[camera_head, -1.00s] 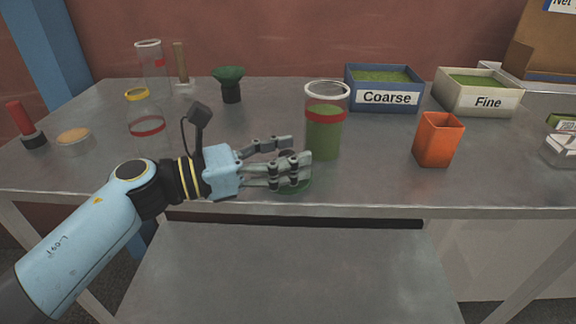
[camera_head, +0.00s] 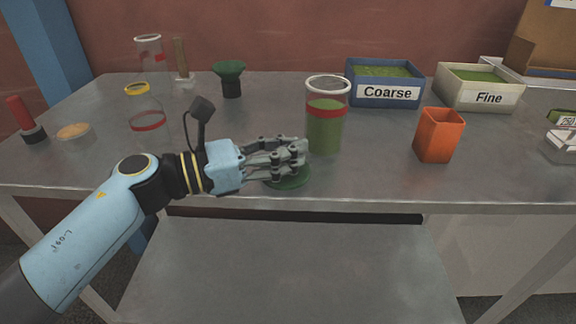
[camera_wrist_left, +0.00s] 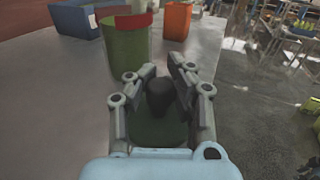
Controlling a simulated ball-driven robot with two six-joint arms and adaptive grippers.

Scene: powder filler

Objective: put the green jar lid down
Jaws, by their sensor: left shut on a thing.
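The green jar lid (camera_head: 290,183) is a flat green disc low at the table's front edge area, just left of and in front of the clear jar (camera_head: 325,128). The jar stands upright, holds green powder and has a red band and a white rim. My left gripper (camera_head: 299,152) is shut on the lid's dark knob, which shows between the fingers in the left wrist view (camera_wrist_left: 160,93). The fingers hide part of the lid. I cannot tell whether its underside touches the table. My right gripper is not in view.
A blue "Coarse" bin (camera_head: 384,92) and a cream "Fine" bin (camera_head: 478,97) stand behind. An orange cup (camera_head: 438,136) is to the right. The table between jar and cup is clear.

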